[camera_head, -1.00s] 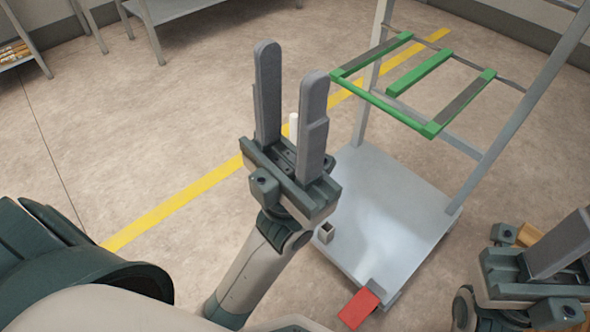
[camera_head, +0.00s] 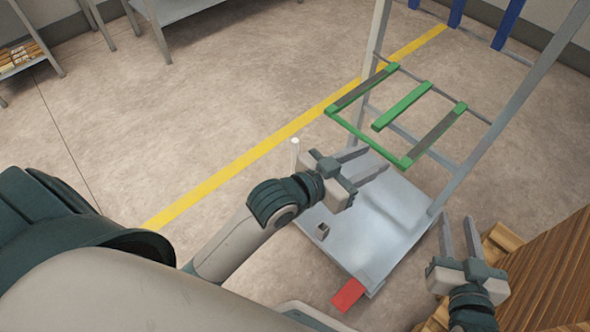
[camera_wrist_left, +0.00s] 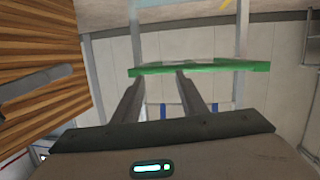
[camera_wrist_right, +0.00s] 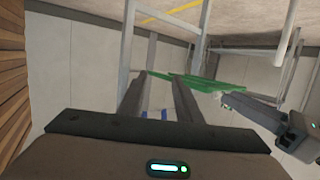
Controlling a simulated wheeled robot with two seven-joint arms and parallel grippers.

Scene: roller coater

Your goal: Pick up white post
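The white post (camera_head: 294,153) stands upright, thin and pale, near the left edge of the grey cart in the head view. Its lower end is hidden behind my left arm. A pale round rod (camera_wrist_right: 289,30) at the upper right of the right wrist view looks like the same post. My left gripper (camera_head: 373,161) is open and empty above the cart, to the right of the post and apart from it. My right gripper (camera_head: 458,220) is open and empty at the cart's right side, far from the post.
The grey cart (camera_head: 345,255) has a tall frame with a green rack (camera_head: 405,105), a red piece (camera_head: 348,295) at its front corner and a small grey block (camera_head: 322,230). A slatted wooden stack (camera_head: 550,262) stands close right of my right gripper.

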